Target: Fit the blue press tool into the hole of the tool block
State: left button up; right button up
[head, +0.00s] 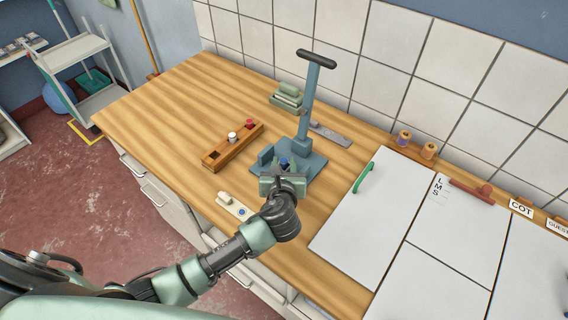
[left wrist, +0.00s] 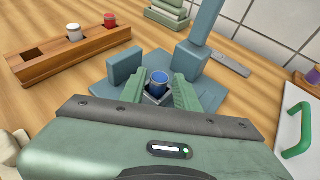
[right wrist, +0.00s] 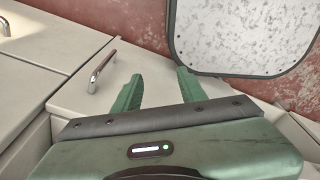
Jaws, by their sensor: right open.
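The blue press tool (left wrist: 159,80) has a round blue top and shows between the fingers of my left gripper (left wrist: 160,92). The fingers flank it closely and look shut on it, above the blue-grey base of the lever press (head: 308,165). A dark square with a pale rim surrounds its lower part; I cannot tell whether it rests in anything. The wooden block (head: 233,147) stands to the left, with a white tool (head: 233,137), a red tool (head: 249,124) and an empty square hole (left wrist: 33,53). My right gripper (right wrist: 158,85) is open and empty, away from the worktop.
The press lever (head: 310,95) rises behind my left gripper. White boards (head: 365,225) cover the right. The left worktop is clear.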

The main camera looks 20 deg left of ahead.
pick_arm(q)
jog(key=c, duration=0.5)
grip_shut()
jog(key=shift+r, duration=0.15)
pick_arm(e)
jog(key=shift+s+a+f, duration=0.1)
jog(key=shift+s+a, duration=0.1)
jog(key=shift+s, duration=0.45)
jog(key=shift+s+a, duration=0.2)
jog(key=shift+s, duration=0.4)
